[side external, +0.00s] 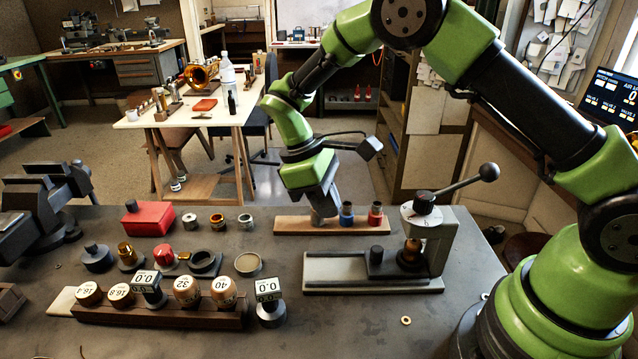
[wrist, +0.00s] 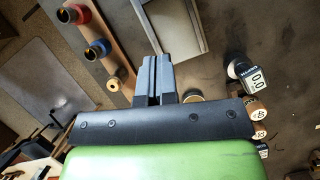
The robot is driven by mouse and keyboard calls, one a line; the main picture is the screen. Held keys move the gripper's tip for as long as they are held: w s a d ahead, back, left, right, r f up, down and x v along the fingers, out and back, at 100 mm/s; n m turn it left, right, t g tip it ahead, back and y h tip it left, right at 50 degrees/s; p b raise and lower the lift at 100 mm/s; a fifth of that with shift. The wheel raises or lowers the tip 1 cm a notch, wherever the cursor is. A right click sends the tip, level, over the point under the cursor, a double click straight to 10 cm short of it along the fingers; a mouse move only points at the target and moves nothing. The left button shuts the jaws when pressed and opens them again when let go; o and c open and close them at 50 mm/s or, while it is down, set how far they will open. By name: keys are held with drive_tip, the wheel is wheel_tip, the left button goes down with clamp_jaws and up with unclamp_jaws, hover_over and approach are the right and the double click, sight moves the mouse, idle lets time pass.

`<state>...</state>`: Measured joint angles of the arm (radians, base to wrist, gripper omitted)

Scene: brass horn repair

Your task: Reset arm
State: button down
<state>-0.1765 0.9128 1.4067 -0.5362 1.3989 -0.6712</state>
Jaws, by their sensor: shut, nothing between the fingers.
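My gripper (side external: 322,208) points down at the left part of a low wooden strip (side external: 290,225) in the side external view. In the wrist view my gripper (wrist: 153,68) has its two dark fingers together, with nothing between them. On the strip stand a blue-topped piece (side external: 347,215) and a red-topped piece (side external: 375,214), to the right of my fingers. The wrist view shows the blue piece (wrist: 98,49), the red piece (wrist: 74,14) and a brass-coloured piece (wrist: 115,86) in a row. I cannot tell whether my fingertips touch the strip.
A lever press (side external: 440,235) stands right of my gripper. A wooden block (side external: 160,314) in front holds several round gauges. A red box (side external: 148,218), small rings and a vise (side external: 40,210) are at the left. A loose ring (side external: 406,321) lies on the bare table front.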

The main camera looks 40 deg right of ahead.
drive_tip(key=s+r+m+t+y, duration=0.1)
drive_tip(key=s+r+m+t, duration=0.15)
drive_tip(key=r, duration=0.55)
drive_tip(key=s+r+m+t+y, duration=0.2)
drive_tip(key=s+r, duration=0.1)
drive_tip(key=r, duration=0.6)
drive_tip(key=s+r+m+t+y, duration=0.1)
drive_tip(key=s+m+t, duration=0.4)
drive_tip(key=s, duration=0.7)
drive_tip(key=shift+s+d+r+t, duration=0.3)
drive_tip(key=shift+d+r+t, duration=0.15)
drive_tip(key=shift+r+t, duration=0.35)
